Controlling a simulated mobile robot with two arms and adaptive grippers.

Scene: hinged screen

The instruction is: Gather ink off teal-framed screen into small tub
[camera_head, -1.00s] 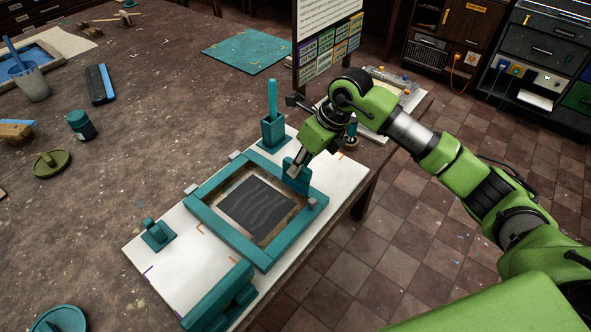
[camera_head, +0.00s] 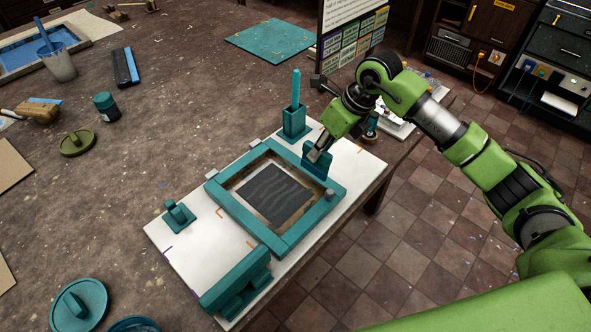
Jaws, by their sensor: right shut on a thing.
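The teal-framed screen (camera_head: 222,203) lies flat on a white board, with a dark grey, wavy-patterned panel (camera_head: 275,194) inside a brownish border. My right gripper (camera_head: 317,156) is shut on a teal flat-bladed tool (camera_head: 318,168), which stands upright at the frame's far right side. I cannot tell whether its lower edge touches the frame. A round teal rim (camera_head: 134,325), cut off by the bottom edge, may be the small tub. A round teal lid with a bar handle (camera_head: 78,305) lies beside it. My left gripper is not in view.
The white board (camera_head: 190,246) also carries a teal holder with an upright stick (camera_head: 295,120), a small teal knobbed block (camera_head: 179,215) and a teal hinge bar (camera_head: 236,282). A dark teal jar (camera_head: 106,107) stands left. An upright sign (camera_head: 350,40) rises behind my right arm.

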